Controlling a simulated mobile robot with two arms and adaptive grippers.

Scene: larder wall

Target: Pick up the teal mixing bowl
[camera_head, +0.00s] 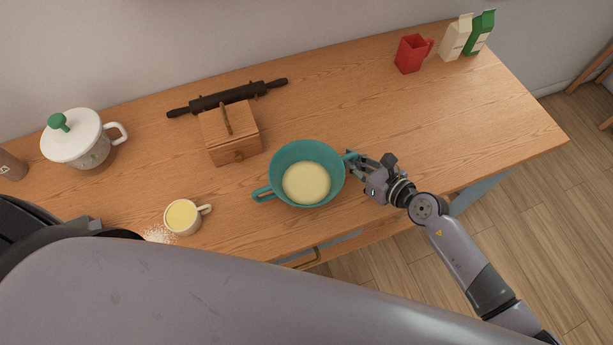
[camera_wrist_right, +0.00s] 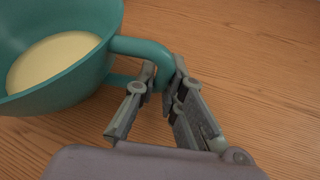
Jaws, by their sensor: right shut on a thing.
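The teal mixing bowl (camera_head: 283,197) is at the middle of the wooden table, upright, with a pale yellow mass in it. It has a loop handle on its left side and another on its right. My right gripper (camera_head: 357,165) is at the right handle. In the right wrist view the gripper (camera_wrist_right: 161,80) is shut on that handle, and the bowl (camera_wrist_right: 75,82) fills the upper left. I cannot tell whether the bowl is touching the table.
A wooden box (camera_head: 236,152) stands close behind the bowl, with a dark rolling pin (camera_head: 228,97) beyond. A cup (camera_head: 184,222) with yellow contents is at the left, near a white lidded pot (camera_head: 92,152). A red mug (camera_head: 409,54) and cartons (camera_head: 457,38) stand far right.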

